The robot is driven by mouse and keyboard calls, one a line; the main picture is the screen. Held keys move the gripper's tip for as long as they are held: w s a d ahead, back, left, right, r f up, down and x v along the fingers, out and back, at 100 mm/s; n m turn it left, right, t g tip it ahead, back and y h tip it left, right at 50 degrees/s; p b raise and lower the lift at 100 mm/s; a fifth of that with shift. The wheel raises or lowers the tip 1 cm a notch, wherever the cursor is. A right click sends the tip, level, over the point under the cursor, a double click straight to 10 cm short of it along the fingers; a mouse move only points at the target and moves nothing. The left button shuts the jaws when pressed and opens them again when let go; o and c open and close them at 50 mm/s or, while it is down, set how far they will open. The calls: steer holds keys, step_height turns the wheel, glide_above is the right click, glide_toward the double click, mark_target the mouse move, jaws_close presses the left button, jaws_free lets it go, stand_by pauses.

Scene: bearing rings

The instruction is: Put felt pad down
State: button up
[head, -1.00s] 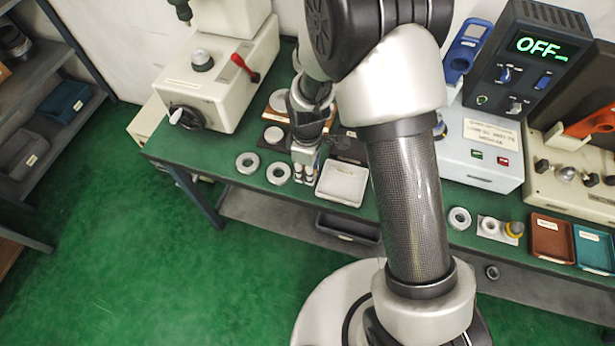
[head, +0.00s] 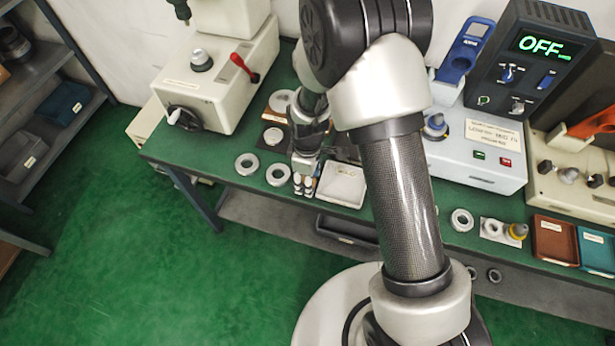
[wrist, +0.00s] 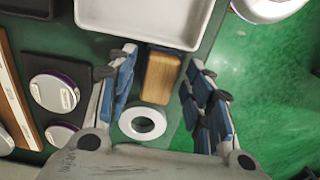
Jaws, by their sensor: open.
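A small block with a tan, wood-like top and a dark edge, which I take for the felt pad (wrist: 160,78), lies on the green bench in the wrist view, close to the white tray (wrist: 150,38). My gripper (wrist: 163,62) is open, with its blue-faced fingers on either side of the block and a gap showing at both sides. In the head view my gripper (head: 304,187) is low at the bench's front edge, just left of the white tray (head: 341,186). I cannot make out the block there.
A pale ring (wrist: 142,123) lies near the block. Two rings (head: 246,164) (head: 278,175) lie left of my gripper. A dark mat with white discs (wrist: 54,93) is on the left in the wrist view. Green floor lies past the bench edge.

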step_height(320, 180, up, 21)
steer(key=s+d+m+t+p, duration=0.1)
steer(key=d+m+p, duration=0.2)
steer(key=p, duration=0.1)
steer(key=s+d+r+m+t, duration=0.1)
steer(key=s+d+r+m, duration=0.3)
steer(key=s+r, duration=0.4)
steer(key=s+d+r+m+t, duration=0.2)
steer(key=s+d+r+m, duration=0.3)
steer(key=s, duration=0.5)
step_height(320, 180, up, 3)
steer(key=shift+s+r+m+t, duration=0.15)
steer(key=shift+s+m+t, duration=0.15)
steer(key=shift+m, duration=0.7)
steer(key=shift+d, duration=0.1)
